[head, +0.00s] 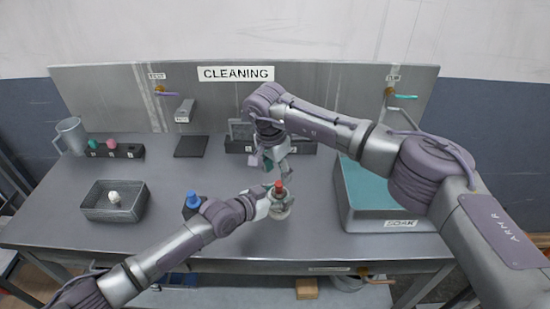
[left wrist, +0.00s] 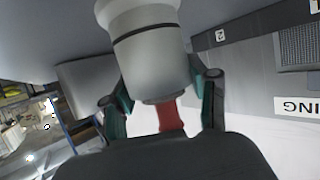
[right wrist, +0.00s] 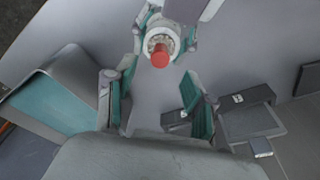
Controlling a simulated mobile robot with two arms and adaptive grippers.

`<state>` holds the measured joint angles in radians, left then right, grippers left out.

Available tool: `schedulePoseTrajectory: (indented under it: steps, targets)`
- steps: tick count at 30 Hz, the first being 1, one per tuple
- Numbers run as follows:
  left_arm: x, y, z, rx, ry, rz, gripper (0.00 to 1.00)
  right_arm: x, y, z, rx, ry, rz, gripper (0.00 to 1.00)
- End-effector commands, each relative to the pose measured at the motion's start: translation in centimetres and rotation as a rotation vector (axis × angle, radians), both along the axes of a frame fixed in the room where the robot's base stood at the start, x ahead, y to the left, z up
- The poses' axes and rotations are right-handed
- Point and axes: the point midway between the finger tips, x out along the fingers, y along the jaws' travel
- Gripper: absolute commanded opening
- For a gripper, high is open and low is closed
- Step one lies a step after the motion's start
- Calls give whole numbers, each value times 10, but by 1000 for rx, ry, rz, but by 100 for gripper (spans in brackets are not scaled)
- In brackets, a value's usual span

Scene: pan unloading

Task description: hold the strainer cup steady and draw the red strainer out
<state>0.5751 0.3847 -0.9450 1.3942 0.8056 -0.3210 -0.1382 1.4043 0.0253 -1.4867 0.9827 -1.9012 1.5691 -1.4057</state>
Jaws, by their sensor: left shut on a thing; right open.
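The red strainer (head: 279,186) stands upright in the strainer cup (head: 281,212), its red top showing above the rim. The red top also shows in the left wrist view (left wrist: 171,117) and the right wrist view (right wrist: 159,56). The cup is a pale cylinder (left wrist: 152,57). My left gripper (head: 272,202) is shut on the strainer cup from the left. My right gripper (head: 276,168) is open and empty above and behind the red strainer, its fingers pointing down. In the right wrist view the red top lies beyond the open fingers (right wrist: 160,104).
A teal soak basin (head: 375,190) stands at the right. A grey tray (head: 90,208) with a white item (head: 114,197) and a blue-topped item (head: 193,200) are at the left. A rack (head: 305,148) and a dark pad (head: 191,146) lie behind. The bench front is clear.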

Motion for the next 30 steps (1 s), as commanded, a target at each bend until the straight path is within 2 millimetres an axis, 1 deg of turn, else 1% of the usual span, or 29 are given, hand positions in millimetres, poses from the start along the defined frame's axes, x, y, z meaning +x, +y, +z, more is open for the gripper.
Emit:
schedulePoseTrajectory:
  steps: [1, 3, 9, 15, 22, 23, 30]
  targets:
    - [0, 0, 0, 1, 1, 0, 19, 0, -1, -11, -1, 3, -1, 54]
    - [0, 0, 0, 1, 1, 0, 19, 1, -2, -23, -1, 4, 0, 54]
    - [0, 0, 0, 1, 1, 0, 19, 5, -5, -49, 0, 1, -2, 54]
    - [0, 0, 0, 1, 1, 0, 19, 6, -7, -59, -1, 1, -1, 54]
    - [0, 0, -1, 1, 1, 0, 19, 6, -6, -59, -1, -1, -1, 54]
    - [0, 0, -1, 1, 1, 0, 19, 6, -6, -59, -1, -1, -1, 52]
    - [0, 0, -1, 0, 1, 0, 19, 6, -6, -59, 0, 0, -1, 12]
